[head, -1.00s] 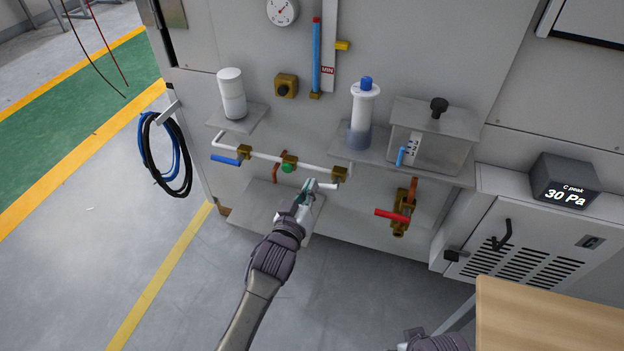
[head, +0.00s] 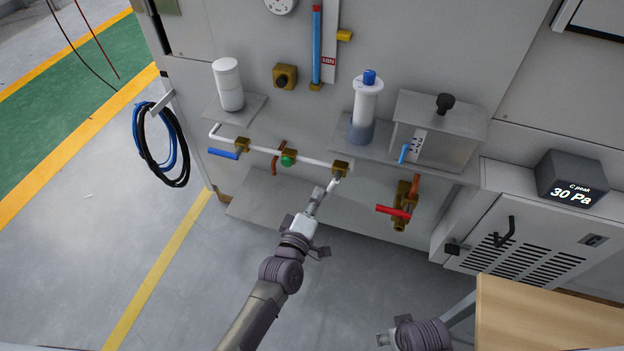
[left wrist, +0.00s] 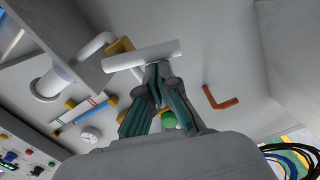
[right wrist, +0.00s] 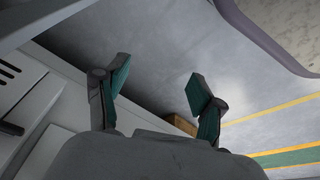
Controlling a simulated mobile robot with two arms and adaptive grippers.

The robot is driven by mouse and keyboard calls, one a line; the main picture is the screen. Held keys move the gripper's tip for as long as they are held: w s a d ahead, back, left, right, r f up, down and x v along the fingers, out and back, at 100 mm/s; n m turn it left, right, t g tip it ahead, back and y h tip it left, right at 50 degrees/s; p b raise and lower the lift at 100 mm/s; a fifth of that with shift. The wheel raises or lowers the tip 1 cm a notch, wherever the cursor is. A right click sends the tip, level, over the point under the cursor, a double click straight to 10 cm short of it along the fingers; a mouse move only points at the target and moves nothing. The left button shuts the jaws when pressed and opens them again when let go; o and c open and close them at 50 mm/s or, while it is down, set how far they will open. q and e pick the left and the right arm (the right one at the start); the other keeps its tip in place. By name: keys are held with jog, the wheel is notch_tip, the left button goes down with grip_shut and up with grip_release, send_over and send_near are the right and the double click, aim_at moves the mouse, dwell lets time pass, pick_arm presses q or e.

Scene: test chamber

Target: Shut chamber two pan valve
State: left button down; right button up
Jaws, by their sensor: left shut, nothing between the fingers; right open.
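A brass valve (head: 341,168) with a white handle sits at the right end of the white pipe. Its handle (left wrist: 140,57) fills the top middle of the left wrist view. My left gripper (head: 326,194) is shut and empty, its fingertips (left wrist: 157,72) at or touching the handle; a gap cannot be told. The handle partly hides behind the gripper in the head view. A blue-handled valve (head: 224,153) is at the pipe's left end and a red-handled one (head: 394,212) hangs lower right. No label tells which is chamber two's. My right gripper (right wrist: 158,75) is open and empty.
A shelf carries a white-topped cylinder (head: 365,108) and a clear box (head: 435,145). A green knob (head: 288,158) sits mid-pipe. A wooden table (head: 545,320) is at lower right, a grey cabinet (head: 530,245) behind it. The floor at left is clear.

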pick_arm(q)
jog(key=shift+s+d+f+n+b, duration=0.15)
jog(key=shift+d+f+n+b, duration=0.2)
jog(key=shift+n, duration=0.55)
jog(key=shift+s+d+f+n+b, duration=0.1)
jog(key=shift+d+n+b, duration=0.25)
jog(key=shift+n, duration=0.55)
pick_arm(e)
jog(key=shift+w+r, duration=0.2)
jog(key=shift+r, duration=1.15)
jog(key=shift+w+r, duration=0.2)
jog(key=shift+r, duration=1.1)
